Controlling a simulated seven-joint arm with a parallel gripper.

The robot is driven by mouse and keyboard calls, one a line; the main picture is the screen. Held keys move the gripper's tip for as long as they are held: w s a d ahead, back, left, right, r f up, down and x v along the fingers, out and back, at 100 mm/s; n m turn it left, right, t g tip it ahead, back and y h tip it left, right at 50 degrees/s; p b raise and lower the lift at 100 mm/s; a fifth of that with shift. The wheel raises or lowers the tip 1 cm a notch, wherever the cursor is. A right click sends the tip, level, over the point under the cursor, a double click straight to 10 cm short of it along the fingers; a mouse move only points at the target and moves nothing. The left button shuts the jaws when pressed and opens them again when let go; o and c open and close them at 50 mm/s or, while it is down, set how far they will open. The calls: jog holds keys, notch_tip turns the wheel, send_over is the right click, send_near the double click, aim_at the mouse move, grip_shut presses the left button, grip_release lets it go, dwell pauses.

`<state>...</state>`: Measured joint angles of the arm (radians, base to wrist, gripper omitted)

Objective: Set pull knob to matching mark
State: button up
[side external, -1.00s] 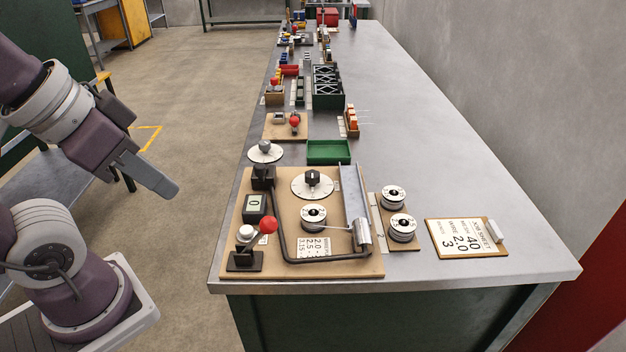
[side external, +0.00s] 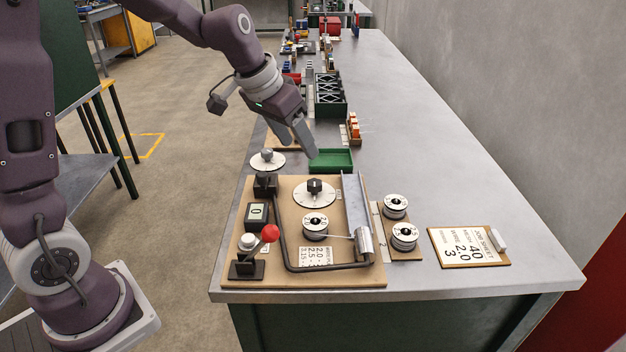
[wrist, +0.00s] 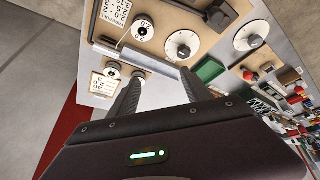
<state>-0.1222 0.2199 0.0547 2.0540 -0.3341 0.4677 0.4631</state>
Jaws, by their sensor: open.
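A white round dial with a dark knob (side external: 314,187) stands on the brown board (side external: 232,277); the dial (wrist: 183,43) shows in the wrist view too. A second white dial with a grey knob (side external: 267,155) stands at the board's far left, also in the wrist view (wrist: 251,36). Dial marks are too small to read. The job card (side external: 468,247) reads 40, 2.0 and 3. My gripper (side external: 301,150) is open and empty, above the area behind the dark-knob dial, its fingers pointing down. Both fingers show in the wrist view (wrist: 160,96).
A red-ball lever (side external: 270,233), a counter showing 0 (side external: 257,212), a bent dark bar and a grey metal channel (side external: 355,205) stand on the board. Wire spools (side external: 404,236) sit to its right. A green tray (side external: 331,161) lies behind.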

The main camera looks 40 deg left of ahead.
send_near(314, 182)
jog(key=shift+y, duration=0.4)
jog(key=x, duration=0.8)
jog(key=shift+w+d+f, duration=0.15)
jog(key=shift+d+f, duration=0.2)
jog(key=shift+c, duration=0.3)
jog(key=shift+g, duration=0.3)
grip_shut()
